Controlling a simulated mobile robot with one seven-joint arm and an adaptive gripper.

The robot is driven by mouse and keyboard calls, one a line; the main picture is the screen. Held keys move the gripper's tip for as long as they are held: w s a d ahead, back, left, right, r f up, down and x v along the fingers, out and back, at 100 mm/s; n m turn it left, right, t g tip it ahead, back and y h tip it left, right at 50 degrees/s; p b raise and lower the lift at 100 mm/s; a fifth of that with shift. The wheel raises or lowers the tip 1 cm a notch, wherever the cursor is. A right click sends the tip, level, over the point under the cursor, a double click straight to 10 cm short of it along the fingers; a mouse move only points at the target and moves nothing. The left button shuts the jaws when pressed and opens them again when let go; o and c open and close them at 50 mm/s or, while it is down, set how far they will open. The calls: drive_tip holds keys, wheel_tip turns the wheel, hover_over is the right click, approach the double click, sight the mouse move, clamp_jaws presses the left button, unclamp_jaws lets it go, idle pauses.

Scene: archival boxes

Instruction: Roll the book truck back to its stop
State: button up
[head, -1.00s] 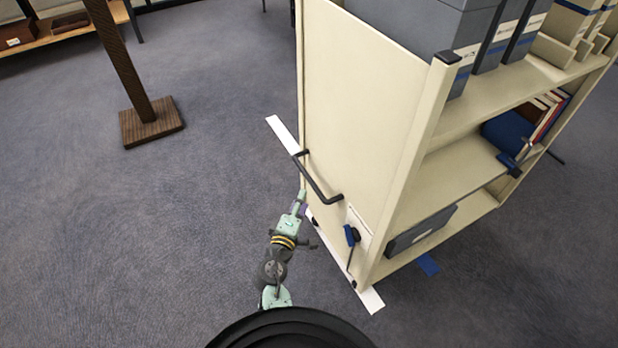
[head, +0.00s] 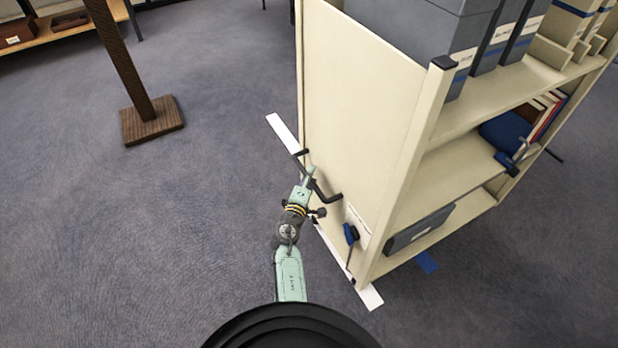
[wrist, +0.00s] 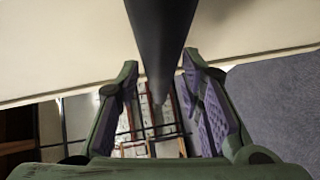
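The cream book truck (head: 365,110) stands at the right in the head view, with its flat end panel toward me. A black bar handle (head: 325,192) runs slantwise across that panel. My gripper (head: 309,178) is at the handle. In the wrist view the dark handle bar (wrist: 160,45) comes down between the two purple-padded fingers of my gripper (wrist: 162,105). The fingers are spread, with gaps on both sides of the bar. A white tape strip (head: 283,133) lies on the floor along the truck's end. I cannot make out a stop.
A blue-headed lever (head: 351,234) hangs on the truck's end. A brown post on a square base (head: 152,121) stands left; carpet between is clear.

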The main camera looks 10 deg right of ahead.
clamp_jaws()
idle(0.7)
